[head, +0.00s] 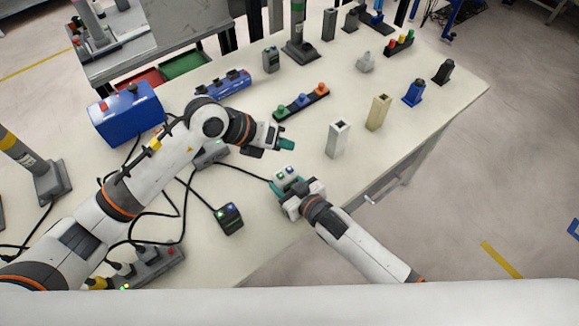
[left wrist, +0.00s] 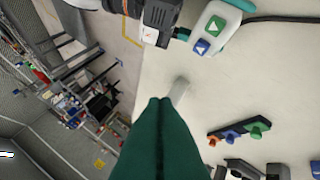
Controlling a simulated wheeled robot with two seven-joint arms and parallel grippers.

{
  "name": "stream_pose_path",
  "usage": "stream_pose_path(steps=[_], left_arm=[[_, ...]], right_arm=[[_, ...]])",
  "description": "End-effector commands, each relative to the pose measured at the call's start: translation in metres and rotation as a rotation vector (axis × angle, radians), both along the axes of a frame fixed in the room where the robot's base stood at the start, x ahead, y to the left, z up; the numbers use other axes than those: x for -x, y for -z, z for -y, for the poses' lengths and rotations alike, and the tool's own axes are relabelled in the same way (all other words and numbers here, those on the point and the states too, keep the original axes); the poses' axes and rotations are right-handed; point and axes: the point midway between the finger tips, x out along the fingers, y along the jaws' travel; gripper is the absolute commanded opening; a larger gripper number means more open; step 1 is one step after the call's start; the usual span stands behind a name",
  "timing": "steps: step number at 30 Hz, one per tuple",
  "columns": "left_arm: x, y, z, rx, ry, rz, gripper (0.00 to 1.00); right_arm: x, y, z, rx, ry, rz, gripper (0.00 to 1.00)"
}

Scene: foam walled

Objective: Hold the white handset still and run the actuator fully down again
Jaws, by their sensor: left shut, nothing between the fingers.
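The white handset (head: 284,173) has a green up-arrow button and a blue down-arrow button, clear in the left wrist view (left wrist: 213,27). My right gripper (head: 288,184) is shut on the handset, with a teal finger on each side of it above the table. My left gripper (head: 287,144) is shut and empty, a little beyond the handset; its closed green fingers fill the lower middle of the left wrist view (left wrist: 161,110). Upright actuator columns stand at the back, green-banded (head: 299,38), and at the left, yellow-banded (head: 38,165). Which one the handset drives cannot be told.
A dark handset (head: 229,217) lies left of the white one. Cables cross the table's left part. A strip with coloured knobs (head: 301,102), a white block (head: 338,138) and a beige block (head: 378,112) stand beyond my grippers. The table's right front is bare.

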Motion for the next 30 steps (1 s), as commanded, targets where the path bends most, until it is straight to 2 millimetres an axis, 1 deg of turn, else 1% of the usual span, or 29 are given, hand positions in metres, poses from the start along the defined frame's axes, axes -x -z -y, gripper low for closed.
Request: stream_pose_path(steps=[1,6,13,19,30], left_arm=[[0.001,0.009,0.0,-0.001,-0.001,-0.006,0.0],[0.001,0.034,0.0,0.0,-0.001,-0.005,0.0],[0.0,0.059,0.0,0.0,0.0,-0.003,0.0],[0.0,0.068,0.0,-0.001,0.001,-0.001,0.0],[0.0,0.069,0.0,-0.001,0.001,-0.001,0.0]], right_arm=[[0.0,0.0,0.0,0.0,0.0,0.0,0.23],[0.0,0.0,0.0,0.0,0.0,0.0,0.23],[0.0,0.0,0.0,0.0,0.0,0.0,0.23],[0.0,0.0,0.0,0.0,0.0,0.0,0.23],[0.0,0.0,0.0,0.0,0.0,0.0,0.23]])
